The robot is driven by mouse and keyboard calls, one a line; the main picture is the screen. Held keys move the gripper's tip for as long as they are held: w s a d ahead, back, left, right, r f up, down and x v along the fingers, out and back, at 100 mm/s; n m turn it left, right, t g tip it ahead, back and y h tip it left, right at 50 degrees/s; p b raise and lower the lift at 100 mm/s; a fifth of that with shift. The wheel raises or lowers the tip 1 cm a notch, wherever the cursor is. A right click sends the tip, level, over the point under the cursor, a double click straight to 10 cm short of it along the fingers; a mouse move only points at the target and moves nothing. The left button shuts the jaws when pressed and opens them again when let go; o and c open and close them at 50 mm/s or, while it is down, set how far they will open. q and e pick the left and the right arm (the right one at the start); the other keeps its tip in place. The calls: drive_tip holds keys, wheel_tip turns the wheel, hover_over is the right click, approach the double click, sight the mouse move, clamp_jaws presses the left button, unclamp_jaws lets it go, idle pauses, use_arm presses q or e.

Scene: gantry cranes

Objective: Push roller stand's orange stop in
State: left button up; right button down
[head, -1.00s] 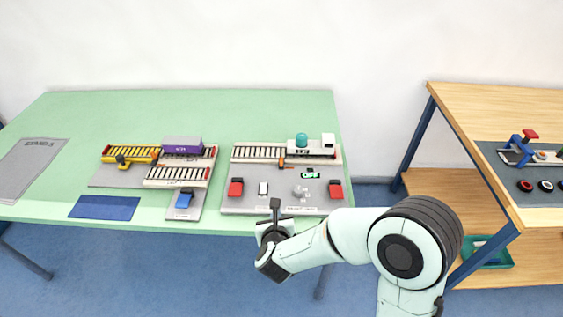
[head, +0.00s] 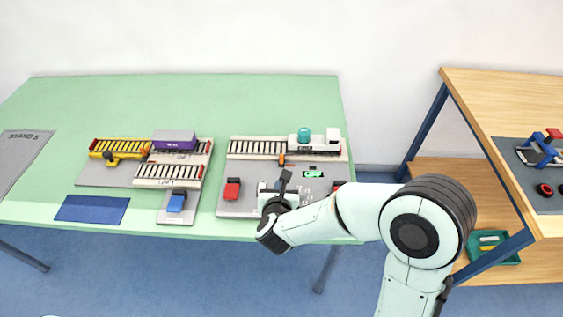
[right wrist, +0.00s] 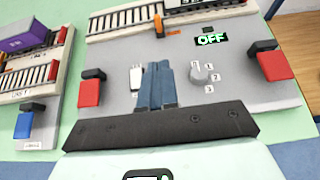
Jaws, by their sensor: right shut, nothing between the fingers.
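The orange stop (head: 282,159) is a small piece at the front edge of the right-hand roller track (head: 258,148), left of the white locomotive-like wagon (head: 318,143). It also shows in the right wrist view (right wrist: 158,25), near the top edge. My right gripper (head: 286,176) is shut and empty, over the front part of the grey panel (head: 224,209). In the right wrist view its fingers (right wrist: 156,66) sit between a white switch (right wrist: 136,78) and a grey knob (right wrist: 203,73), short of the stop. My left gripper is not in view.
Red blocks (head: 232,188) (right wrist: 276,65) stand at both sides of the panel. A green OFF display (head: 313,174) lies right of the stop. A second track board with a purple wagon (head: 174,140) and blue block (head: 176,202) is on the left. A wooden table (head: 480,110) stands right.

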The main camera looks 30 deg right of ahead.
approach(282, 156)
drive_tip(key=f, duration=0.1)
drive_tip(key=w+f, duration=0.1)
drive_tip(key=f, duration=0.1)
drive_tip(key=f+p, duration=0.1)
drive_tip(key=shift+w+d+f, duration=0.15)
drive_tip(key=shift+d+f, duration=0.05)
drive_tip(key=shift+d, duration=0.15)
drive_tip(key=shift+w+d+r+p, duration=0.1)
drive_tip(key=shift+w+d+p, duration=0.2)
drive_tip(key=shift+w, duration=0.25)
drive_tip(key=shift+w+d+r+p, duration=0.1)
drive_tip(key=shift+w+d+p, duration=0.15)
drive_tip(key=shift+w, duration=0.3)
drive_tip(key=shift+w+d+f, duration=0.1)
drive_tip(key=shift+w+d, duration=0.3)
drive_tip(key=shift+w, duration=0.1)
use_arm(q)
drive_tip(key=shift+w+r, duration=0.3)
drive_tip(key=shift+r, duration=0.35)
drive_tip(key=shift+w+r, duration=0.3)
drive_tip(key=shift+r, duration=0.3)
